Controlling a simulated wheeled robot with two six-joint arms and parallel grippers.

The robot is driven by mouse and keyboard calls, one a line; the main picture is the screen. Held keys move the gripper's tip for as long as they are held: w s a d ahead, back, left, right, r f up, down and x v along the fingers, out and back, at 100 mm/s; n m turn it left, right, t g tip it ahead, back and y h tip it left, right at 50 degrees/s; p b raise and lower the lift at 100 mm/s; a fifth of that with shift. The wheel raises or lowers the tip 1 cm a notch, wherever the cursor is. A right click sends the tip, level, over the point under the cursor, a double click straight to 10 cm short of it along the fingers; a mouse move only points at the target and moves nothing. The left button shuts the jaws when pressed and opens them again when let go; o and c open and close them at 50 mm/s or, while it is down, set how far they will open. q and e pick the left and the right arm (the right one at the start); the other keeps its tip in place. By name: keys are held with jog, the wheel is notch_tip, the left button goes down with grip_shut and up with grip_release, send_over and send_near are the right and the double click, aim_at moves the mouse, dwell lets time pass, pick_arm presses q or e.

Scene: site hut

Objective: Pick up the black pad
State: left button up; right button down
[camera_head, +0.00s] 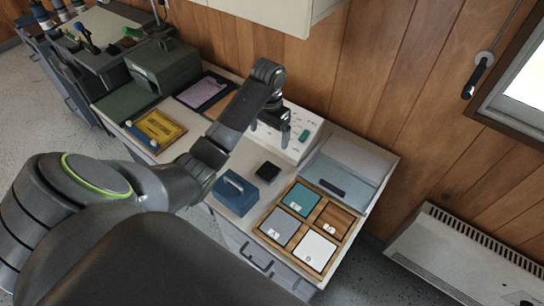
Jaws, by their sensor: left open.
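A small square black pad (268,172) lies on the light worktop (226,212), just right of a blue box with a handle (235,191). My left gripper (267,127) is open above the worktop, in front of a white marked panel (299,150), and higher in the picture than the black pad. It is apart from the pad, with nothing visible between its fingers. My right gripper is not in view.
A wooden sorting tray (262,232) right of the pad holds teal, grey and white pads; its upper right compartment shows bare wood. Behind it is a pale bin (348,160). A yellow framed plate (160,126) and green case (163,66) stand left.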

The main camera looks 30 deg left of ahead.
pick_arm(q)
notch_tip(320, 180, down, 3)
jog(key=b, duration=0.9)
send_over(268, 170)
jog(key=f, duration=0.7)
jog(key=shift+w+f, duration=0.25)
jog(key=shift+f, duration=0.1)
jog(key=f, duration=0.4)
jog(key=shift+s+d+f, duration=0.15)
jog(key=shift+s+f, duration=0.15)
jog(key=shift+f, duration=0.65)
jog(key=c, duration=1.1)
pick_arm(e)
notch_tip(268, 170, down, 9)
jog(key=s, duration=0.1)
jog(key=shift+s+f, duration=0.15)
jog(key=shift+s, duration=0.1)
